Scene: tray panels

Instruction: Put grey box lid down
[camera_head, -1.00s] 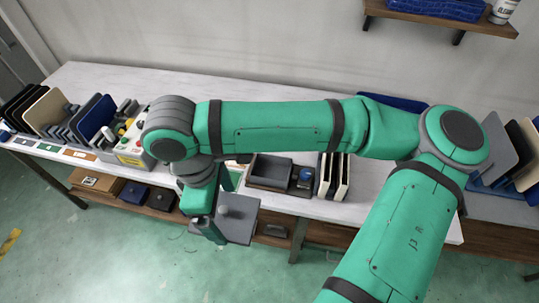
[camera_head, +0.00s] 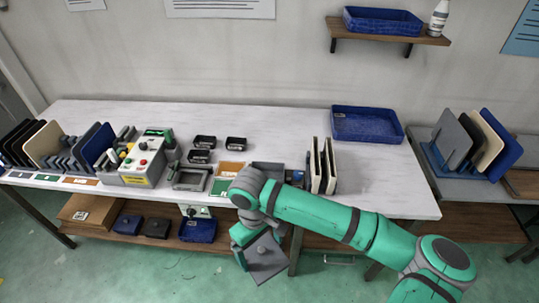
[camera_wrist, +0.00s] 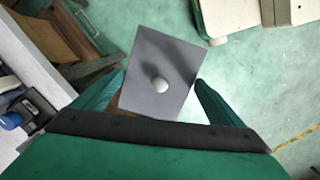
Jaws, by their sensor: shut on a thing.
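The grey box lid (camera_head: 267,262) is a flat square plate with a round knob. It is in my gripper (camera_head: 258,247), in front of the table's front edge and over the floor. In the wrist view the lid (camera_wrist: 150,50) lies between the two green fingers of my gripper (camera_wrist: 160,80), with its knob in the middle. The lid is tilted in the head view. A grey open box (camera_head: 267,168) stands on the table near the front edge, partly hidden behind my arm.
The table's back middle is clear.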

